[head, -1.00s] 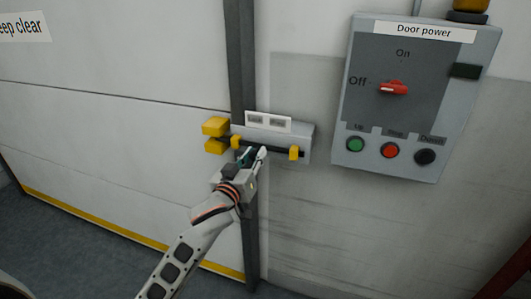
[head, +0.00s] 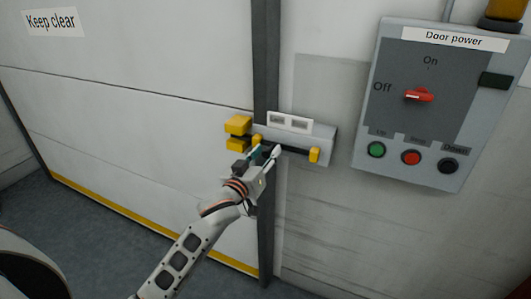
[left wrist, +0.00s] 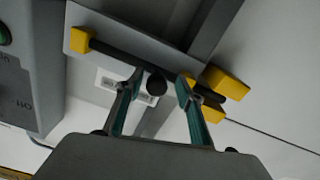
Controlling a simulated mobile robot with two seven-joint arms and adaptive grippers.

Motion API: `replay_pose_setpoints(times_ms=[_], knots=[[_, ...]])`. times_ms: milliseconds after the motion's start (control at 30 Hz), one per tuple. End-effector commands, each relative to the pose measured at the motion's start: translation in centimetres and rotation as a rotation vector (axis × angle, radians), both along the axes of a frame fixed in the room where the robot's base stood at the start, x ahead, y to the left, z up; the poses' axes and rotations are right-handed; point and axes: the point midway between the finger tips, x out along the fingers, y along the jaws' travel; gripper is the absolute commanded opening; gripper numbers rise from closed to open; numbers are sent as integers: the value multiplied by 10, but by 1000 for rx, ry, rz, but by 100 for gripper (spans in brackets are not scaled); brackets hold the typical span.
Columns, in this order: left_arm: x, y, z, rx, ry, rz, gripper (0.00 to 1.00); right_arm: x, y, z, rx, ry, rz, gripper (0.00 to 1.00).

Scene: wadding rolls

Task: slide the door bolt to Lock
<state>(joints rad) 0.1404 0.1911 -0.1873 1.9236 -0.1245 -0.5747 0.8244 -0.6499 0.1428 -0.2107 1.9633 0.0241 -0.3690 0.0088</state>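The door bolt is a dark rod (head: 296,149) on a grey plate (head: 326,143), held by yellow brackets. In the left wrist view, its dark round knob (left wrist: 157,84) sits between my left gripper's fingers (left wrist: 157,95), with a visible gap on each side. The gripper is open around the knob. In the head view, my left gripper (head: 265,153) is at the left half of the plate and hides the knob. The rod's left end appears to reach between two yellow keeper blocks (head: 238,125) on the door. The small label plate (head: 290,122) above is unreadable. My right gripper is not in view.
The door power box (head: 425,100) is on the wall at the right, its red switch (head: 419,95) towards Off. Green, red and black buttons sit below. A dark door post (head: 266,60) runs behind the bolt. The wall below the bolt is clear.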

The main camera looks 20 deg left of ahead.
Motion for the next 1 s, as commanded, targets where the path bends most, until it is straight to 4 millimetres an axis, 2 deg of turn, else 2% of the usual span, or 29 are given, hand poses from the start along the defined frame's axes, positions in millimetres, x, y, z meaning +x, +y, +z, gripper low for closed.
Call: replay_pose_setpoints(times_ms=[167, 400, 600, 800, 1000], knots=[[-21, 0, -1, -2, 1, -1, 37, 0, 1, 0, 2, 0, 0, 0], [-70, 3, -2, -2, 3, 1, 37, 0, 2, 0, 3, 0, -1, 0], [-102, 5, -1, -1, 3, 2, 37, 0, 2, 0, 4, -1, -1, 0], [-117, 5, 0, 1, -1, 2, 37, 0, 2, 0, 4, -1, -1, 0], [-119, 5, 0, 1, -1, 2, 37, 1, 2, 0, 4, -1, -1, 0]])
